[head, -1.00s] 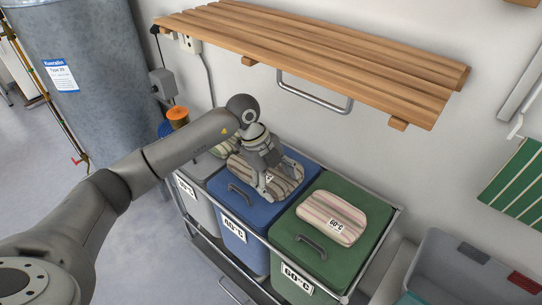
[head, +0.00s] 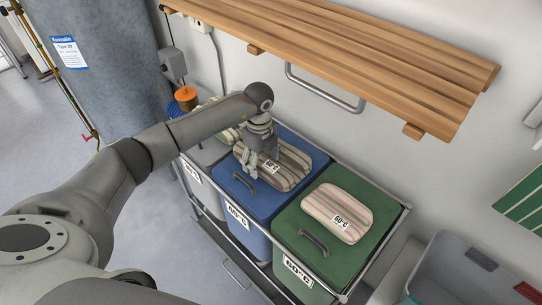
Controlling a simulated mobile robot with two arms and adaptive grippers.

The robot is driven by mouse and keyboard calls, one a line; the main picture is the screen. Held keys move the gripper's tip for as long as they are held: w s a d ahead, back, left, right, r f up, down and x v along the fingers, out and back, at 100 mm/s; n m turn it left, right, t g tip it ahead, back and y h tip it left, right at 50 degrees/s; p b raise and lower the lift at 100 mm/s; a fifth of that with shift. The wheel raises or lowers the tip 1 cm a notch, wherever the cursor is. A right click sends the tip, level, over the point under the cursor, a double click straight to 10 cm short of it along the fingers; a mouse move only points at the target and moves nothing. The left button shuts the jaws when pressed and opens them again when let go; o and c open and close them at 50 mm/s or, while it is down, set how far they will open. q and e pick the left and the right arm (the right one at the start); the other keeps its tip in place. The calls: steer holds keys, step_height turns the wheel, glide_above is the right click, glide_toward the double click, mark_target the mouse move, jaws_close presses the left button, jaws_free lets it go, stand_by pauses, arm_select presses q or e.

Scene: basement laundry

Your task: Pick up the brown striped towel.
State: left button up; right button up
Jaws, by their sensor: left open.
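The brown striped towel (head: 291,166) lies folded on the blue bin lid (head: 283,203), with a small white label near its front edge. My left gripper (head: 252,170) is open and points down at the left end of this towel. Its fingers and wrist hide part of that end. I cannot tell whether the fingertips touch the cloth. My right gripper is not in view.
A pink striped towel (head: 335,207) lies on the green bin lid (head: 345,255). Another striped towel (head: 228,135) on the grey bin is partly behind my arm. A wooden slatted shelf (head: 350,60) overhangs the bins. A grey crate (head: 450,260) stands at right.

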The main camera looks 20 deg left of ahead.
arm_select(q)
steer(key=c, duration=1.4)
steer(key=shift+w, duration=0.1)
steer(key=shift+r, duration=0.5)
step_height(320, 180, up, 2)
steer(key=shift+r+b, duration=0.15)
steer(key=shift+b, duration=0.3)
steer(key=s+d+r, duration=0.1)
steer(key=s+r, duration=0.2)
steer(key=s, duration=0.1)
steer(key=s+d+r, duration=0.1)
steer(key=s+r, duration=0.2)
steer(key=s, duration=0.2)
steer(key=s+d+r+b, duration=0.1)
steer(key=s+d+r, duration=0.1)
steer(key=s+r, duration=0.1)
steer(key=shift+s+r, duration=0.4)
steer(key=shift+s, duration=0.35)
